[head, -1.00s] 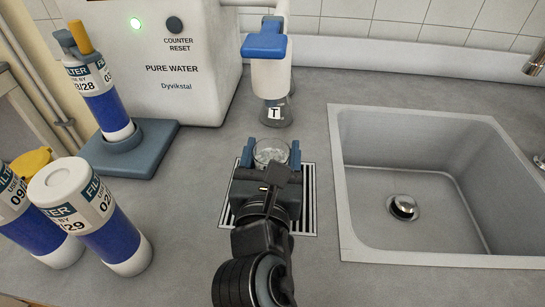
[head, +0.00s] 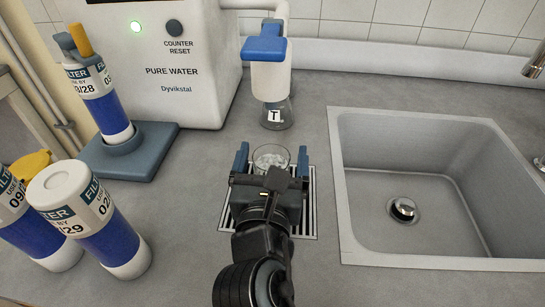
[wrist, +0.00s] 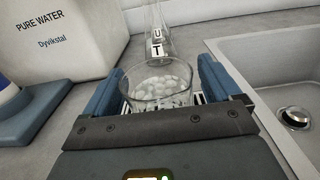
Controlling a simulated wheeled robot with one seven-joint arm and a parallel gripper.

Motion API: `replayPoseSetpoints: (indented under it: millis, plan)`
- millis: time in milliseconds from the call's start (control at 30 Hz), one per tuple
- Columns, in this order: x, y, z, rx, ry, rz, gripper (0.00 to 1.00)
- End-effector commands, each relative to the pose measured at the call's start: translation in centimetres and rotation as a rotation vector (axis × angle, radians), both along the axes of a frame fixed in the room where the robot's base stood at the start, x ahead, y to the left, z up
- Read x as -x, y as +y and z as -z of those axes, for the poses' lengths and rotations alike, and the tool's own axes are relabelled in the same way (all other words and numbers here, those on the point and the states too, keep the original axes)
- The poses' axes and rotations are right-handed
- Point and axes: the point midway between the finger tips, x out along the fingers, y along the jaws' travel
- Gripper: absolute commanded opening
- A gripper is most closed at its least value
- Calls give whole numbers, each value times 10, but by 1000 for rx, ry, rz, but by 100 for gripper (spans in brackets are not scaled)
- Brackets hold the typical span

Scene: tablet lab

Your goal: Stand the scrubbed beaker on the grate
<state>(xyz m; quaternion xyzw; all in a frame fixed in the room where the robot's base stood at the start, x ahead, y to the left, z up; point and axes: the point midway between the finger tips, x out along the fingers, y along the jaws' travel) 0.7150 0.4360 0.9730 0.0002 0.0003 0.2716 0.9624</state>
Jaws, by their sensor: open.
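The clear glass beaker (head: 271,157) stands upright over the far part of the slotted grate (head: 307,205). In the wrist view the beaker (wrist: 158,86) shows whitish, bubble-like spots in its glass. My gripper (head: 272,160) is open, with one blue finger on each side of the beaker and a gap on both sides. The beaker's base is mostly hidden by my gripper, so its exact contact with the grate is hard to see. Parts of the grate show beside it in the wrist view.
A flask marked T (head: 277,114) stands under the blue-topped dispenser (head: 268,70), just behind the grate. The sink (head: 425,190) is to the right. Blue-and-white filter cartridges (head: 95,220) and the Pure Water unit (head: 170,60) stand left. Bare counter lies left of the grate.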

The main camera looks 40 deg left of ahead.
Motion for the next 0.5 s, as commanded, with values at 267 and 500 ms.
replayPoseSetpoints:
  millis: [267,500]
  plan:
    - [37,-23,1,1,0,-2,91]
    - [78,-48,1,1,1,-1,91]
